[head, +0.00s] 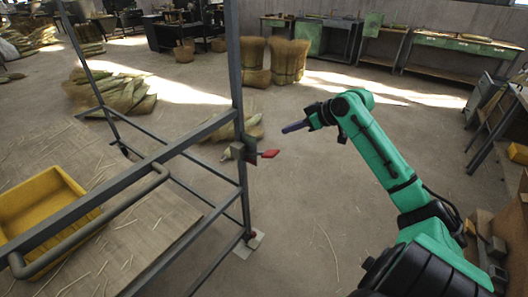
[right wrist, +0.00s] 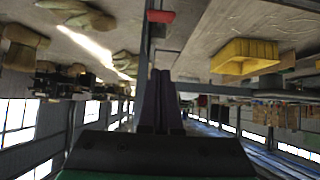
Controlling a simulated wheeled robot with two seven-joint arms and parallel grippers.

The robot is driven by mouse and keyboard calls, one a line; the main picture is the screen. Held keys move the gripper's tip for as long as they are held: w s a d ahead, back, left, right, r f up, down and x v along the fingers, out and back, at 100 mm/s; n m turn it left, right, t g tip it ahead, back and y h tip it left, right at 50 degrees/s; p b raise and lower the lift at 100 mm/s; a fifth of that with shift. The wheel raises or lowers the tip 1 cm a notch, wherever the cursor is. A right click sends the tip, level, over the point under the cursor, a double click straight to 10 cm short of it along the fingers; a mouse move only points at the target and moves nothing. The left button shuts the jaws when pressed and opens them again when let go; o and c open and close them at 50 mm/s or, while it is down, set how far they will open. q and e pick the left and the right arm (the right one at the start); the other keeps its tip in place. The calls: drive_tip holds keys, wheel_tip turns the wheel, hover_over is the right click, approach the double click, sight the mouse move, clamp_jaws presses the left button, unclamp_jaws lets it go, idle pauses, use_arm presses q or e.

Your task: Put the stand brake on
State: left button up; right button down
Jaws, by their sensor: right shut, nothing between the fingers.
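A grey metal stand (head: 238,90) rises at the left centre of the head view. A small red lever (head: 269,153) sticks out to the right from a grey block on its upright post; I take it for the stand brake. A red piece also shows at the top of the right wrist view (right wrist: 160,16), which is upside down. My right gripper (head: 287,129) is shut and empty, its dark fingers pointing left toward the post. It appears a little above and right of the red lever, apart from it. Its closed fingers fill the middle of the wrist view (right wrist: 158,95). My left gripper is not in view.
A yellow crate (head: 45,197) sits behind the stand's bars at the left. Straw bundles (head: 288,60) stand at the back, and more lie on the floor. Green workbenches (head: 465,43) line the back wall. The floor between the stand and my right arm is clear.

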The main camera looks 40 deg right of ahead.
drive_tip(key=p, duration=0.2)
hover_over(274, 152)
drive_tip(key=w, duration=0.1)
drive_tip(key=f, duration=0.5)
drive_tip(key=shift+a+f, duration=0.2)
drive_tip(key=shift+f, duration=0.2)
drive_tip(key=f, duration=0.2)
drive_tip(key=f+p, duration=0.1)
drive_tip(key=shift+s+f, duration=0.15)
drive_tip(key=shift+s, duration=0.15)
drive_tip(key=shift+s+d+f, duration=0.15)
drive_tip(key=shift+s+f, duration=0.1)
drive_tip(key=shift+f, duration=0.3)
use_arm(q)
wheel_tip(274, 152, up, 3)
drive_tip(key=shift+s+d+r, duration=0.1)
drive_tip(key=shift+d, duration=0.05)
